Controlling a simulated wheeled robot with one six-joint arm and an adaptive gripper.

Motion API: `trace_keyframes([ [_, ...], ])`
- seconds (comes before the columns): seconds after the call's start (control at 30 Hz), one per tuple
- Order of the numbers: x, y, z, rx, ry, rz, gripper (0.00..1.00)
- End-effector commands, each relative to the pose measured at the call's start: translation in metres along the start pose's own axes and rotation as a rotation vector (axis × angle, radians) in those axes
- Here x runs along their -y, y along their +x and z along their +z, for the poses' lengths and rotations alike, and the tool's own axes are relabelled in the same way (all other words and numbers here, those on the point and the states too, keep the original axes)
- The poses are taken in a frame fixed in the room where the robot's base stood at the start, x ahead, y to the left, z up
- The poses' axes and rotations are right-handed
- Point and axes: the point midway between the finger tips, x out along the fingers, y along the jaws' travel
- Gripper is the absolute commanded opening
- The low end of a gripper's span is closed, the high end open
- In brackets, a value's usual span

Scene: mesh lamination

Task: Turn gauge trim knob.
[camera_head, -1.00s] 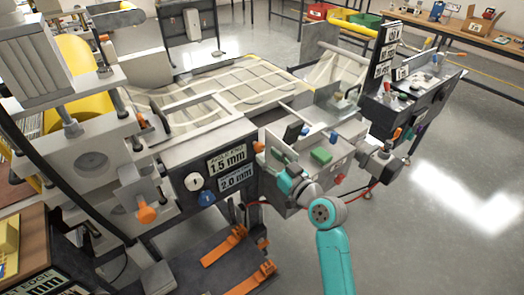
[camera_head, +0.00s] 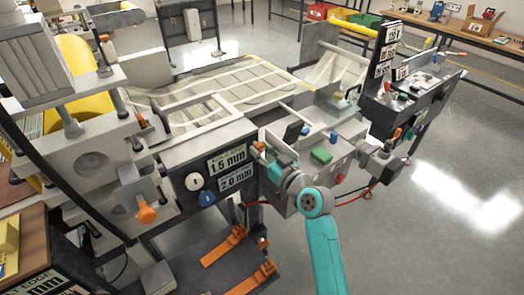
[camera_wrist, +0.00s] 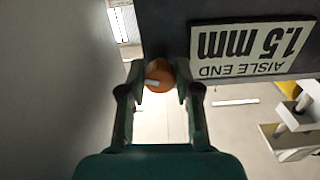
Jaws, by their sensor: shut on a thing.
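The orange gauge trim knob (camera_wrist: 159,76) sits between the two fingertips of my gripper (camera_wrist: 160,80) in the wrist view. A white mark runs nearly level across its face. The gripper is shut on the knob, with a finger on each side. In the head view, the knob (camera_head: 259,146) is a small orange piece at the right end of the dark gauge panel (camera_head: 184,158). My teal gripper (camera_head: 268,160) reaches up to that end and partly hides the area around it.
The panel carries a "1.5 mm" aisle-end label (camera_head: 227,161), a "2.0 mm" label (camera_head: 236,180), a white dial (camera_head: 194,181) and a blue knob (camera_head: 207,198). A grey control box with a green block (camera_head: 320,156) stands close to my arm. Floor at the right is open.

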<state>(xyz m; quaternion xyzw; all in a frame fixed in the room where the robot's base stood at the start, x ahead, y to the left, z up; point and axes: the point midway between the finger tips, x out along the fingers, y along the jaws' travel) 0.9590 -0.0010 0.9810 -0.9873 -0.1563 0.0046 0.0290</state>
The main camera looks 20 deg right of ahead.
Motion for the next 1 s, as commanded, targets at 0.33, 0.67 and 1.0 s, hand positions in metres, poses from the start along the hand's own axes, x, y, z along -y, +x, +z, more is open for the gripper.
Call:
trace_keyframes([
  [0.33,0.0005,-0.0001,0.0001,0.0,0.119,0.0,0.0],
  [0.67,0.0004,-0.0002,0.0001,0.0,0.117,0.0,0.43],
  [1.0,-0.0002,-0.0087,0.0004,0.0,0.118,0.001,0.43],
])
